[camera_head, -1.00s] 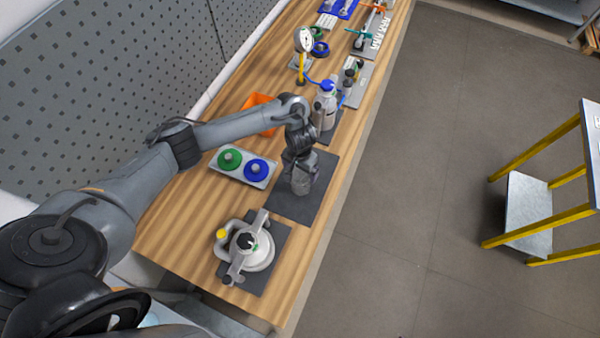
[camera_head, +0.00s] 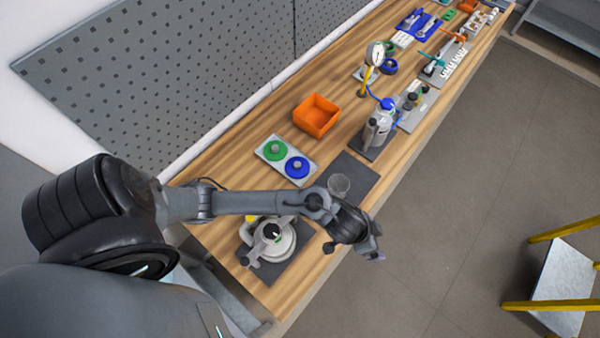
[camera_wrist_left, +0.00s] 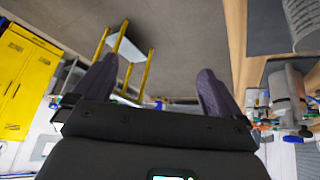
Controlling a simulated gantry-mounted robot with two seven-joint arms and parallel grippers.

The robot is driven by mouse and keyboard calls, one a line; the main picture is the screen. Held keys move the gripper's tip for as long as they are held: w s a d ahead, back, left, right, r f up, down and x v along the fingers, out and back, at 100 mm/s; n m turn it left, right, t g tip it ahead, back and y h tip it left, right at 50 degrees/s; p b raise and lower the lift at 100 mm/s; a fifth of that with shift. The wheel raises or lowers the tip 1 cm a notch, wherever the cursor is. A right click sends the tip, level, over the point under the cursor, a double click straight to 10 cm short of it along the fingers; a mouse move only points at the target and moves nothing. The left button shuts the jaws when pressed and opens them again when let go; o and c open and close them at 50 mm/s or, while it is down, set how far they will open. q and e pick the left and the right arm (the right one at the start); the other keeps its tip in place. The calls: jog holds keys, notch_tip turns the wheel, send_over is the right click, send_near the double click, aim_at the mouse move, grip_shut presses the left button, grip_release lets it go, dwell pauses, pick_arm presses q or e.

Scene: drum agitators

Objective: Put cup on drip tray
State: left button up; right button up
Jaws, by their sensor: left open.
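A translucent grey cup (camera_head: 339,186) stands on a flat dark grey tray (camera_head: 362,174) on the workbench, at its near edge as seen in the head view. In the wrist view the ribbed cup (camera_wrist_left: 304,22) is cut off at the upper right, on the dark tray (camera_wrist_left: 268,28). My left gripper (camera_head: 376,250) is off the bench's right edge, apart from the cup. In the wrist view the left gripper (camera_wrist_left: 158,75) has its fingers spread with nothing between them. My right gripper is not in view.
A lidded device (camera_head: 272,242) on another dark mat sits under my left arm. A plate with green and blue knobs (camera_head: 286,160), an orange bin (camera_head: 316,115) and a bottle (camera_head: 380,125) stand farther along. Open floor lies to the right, with a yellow-legged stand (camera_head: 566,268).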

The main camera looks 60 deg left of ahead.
pick_arm(q)
jog(key=s+a+r+n+g+y, duration=0.1)
jog(key=s+a+r, duration=0.2)
jog(key=s+a, duration=0.3)
jog(key=s+a+r+g+y, duration=0.1)
jog(key=s+a+r, duration=0.2)
jog(key=s+a, duration=0.4)
jog(key=s, duration=0.2)
jog(key=shift+s+a+n+y, duration=0.2)
jog(key=shift+s+n+y, duration=0.15)
jog(key=shift+n+y, duration=0.05)
